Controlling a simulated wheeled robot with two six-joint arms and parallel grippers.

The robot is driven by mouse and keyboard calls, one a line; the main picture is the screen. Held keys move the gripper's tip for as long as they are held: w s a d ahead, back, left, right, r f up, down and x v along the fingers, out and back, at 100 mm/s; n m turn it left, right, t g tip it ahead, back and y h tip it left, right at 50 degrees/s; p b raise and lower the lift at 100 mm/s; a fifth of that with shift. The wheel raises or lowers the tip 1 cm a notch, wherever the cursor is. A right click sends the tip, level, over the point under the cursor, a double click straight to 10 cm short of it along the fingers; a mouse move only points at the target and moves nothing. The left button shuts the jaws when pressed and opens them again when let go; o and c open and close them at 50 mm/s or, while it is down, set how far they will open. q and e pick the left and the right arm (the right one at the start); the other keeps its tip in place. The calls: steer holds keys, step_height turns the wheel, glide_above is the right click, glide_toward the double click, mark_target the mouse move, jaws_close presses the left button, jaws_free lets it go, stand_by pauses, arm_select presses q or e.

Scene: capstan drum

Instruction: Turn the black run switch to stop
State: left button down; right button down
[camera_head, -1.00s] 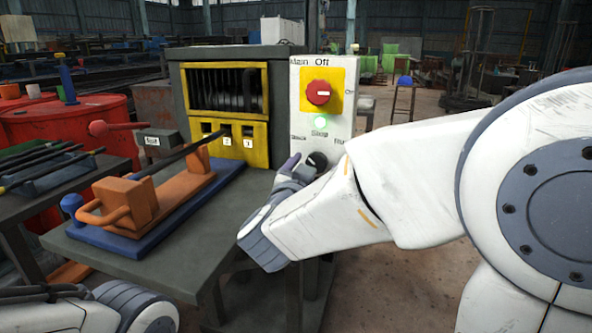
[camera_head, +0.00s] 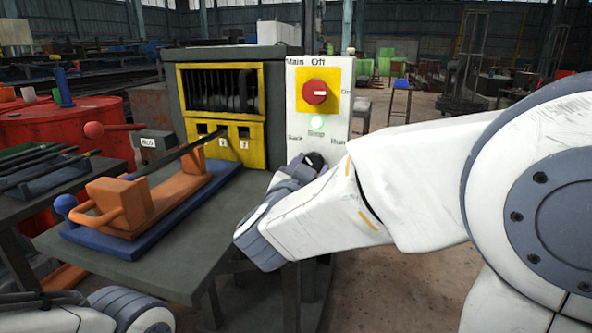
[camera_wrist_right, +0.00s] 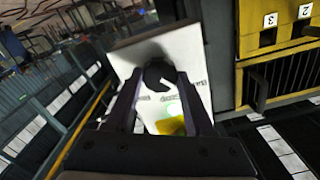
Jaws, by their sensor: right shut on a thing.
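The black run switch (camera_head: 314,158) is a round knob low on the white control panel (camera_head: 296,110), between the words Back, Stop and Run. My right gripper (camera_head: 306,166) is at the knob and partly covers it. In the right wrist view the knob (camera_wrist_right: 158,73) sits between the two fingers of my right gripper (camera_wrist_right: 160,90), which is shut on it. A white pointer mark shows on the knob there, slanted to the fingers. The lamp (camera_head: 317,122) above the knob looks pale green. My left gripper is out of the picture; only part of my left arm shows at bottom left.
A red main switch (camera_head: 315,92) on a yellow plate is above the lamp. Left of the panel stands the dark machine with a yellow-framed grille (camera_head: 221,90). An orange and blue fixture (camera_head: 150,200) holding a dark bar lies on the grey table (camera_head: 170,275).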

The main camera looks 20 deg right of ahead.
steer(key=m+b, duration=0.3)
steer(key=m, duration=0.2)
steer(key=shift+f, duration=0.15)
steer(key=shift+m+b, duration=0.85)
steer(key=shift+m, duration=0.65)
steer(key=shift+c, duration=1.3)
jaws_free()
steer(key=shift+s+a+r, duration=0.25)
steer(key=shift+s+a, duration=0.1)
steer(key=shift+s, duration=0.05)
steer(key=p+v, duration=0.2)
steer(key=v, duration=0.7)
steer(key=shift+s, duration=0.2)
